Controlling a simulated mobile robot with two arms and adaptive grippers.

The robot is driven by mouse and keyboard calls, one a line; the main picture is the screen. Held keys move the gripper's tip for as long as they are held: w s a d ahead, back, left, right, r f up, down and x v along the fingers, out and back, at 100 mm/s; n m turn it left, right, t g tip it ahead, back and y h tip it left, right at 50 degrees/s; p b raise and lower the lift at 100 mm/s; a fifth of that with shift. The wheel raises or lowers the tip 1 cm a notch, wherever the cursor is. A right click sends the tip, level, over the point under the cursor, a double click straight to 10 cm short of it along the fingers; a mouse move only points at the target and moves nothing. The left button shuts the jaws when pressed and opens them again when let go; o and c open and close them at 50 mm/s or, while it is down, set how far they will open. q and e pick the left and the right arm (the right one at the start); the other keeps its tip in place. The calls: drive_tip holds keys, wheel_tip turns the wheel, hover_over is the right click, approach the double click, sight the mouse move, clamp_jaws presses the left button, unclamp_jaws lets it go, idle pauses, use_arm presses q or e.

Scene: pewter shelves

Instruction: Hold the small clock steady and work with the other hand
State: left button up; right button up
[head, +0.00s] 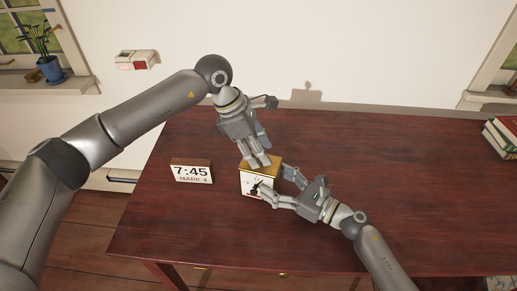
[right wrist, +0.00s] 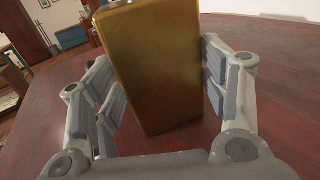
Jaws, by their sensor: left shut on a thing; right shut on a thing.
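The small clock (head: 262,172) stands on the dark red table, with a gold case and a white face with a dark hand. In the right wrist view its gold case (right wrist: 150,70) fills the space between the fingers. My left gripper (head: 258,161) reaches down from above, shut on the clock at its top. My right gripper (head: 279,184) comes from the right, shut on the clock, one finger across the front of the face and one at the far side. That front finger partly hides the face.
Books (head: 500,138) lie at the far right, by a window. A potted plant (head: 50,70) stands on the left sill. A small red and white box (head: 136,60) is on the wall behind.

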use_arm(q)
drive_tip(key=shift+w+m+g, duration=0.1)
drive_tip(key=shift+m+g, duration=0.4)
drive_tip(key=shift+m, duration=0.6)
drive_tip(key=o, duration=1)
drive_tip(key=v, duration=1.2)
drive_tip(key=shift+d, duration=0.1)
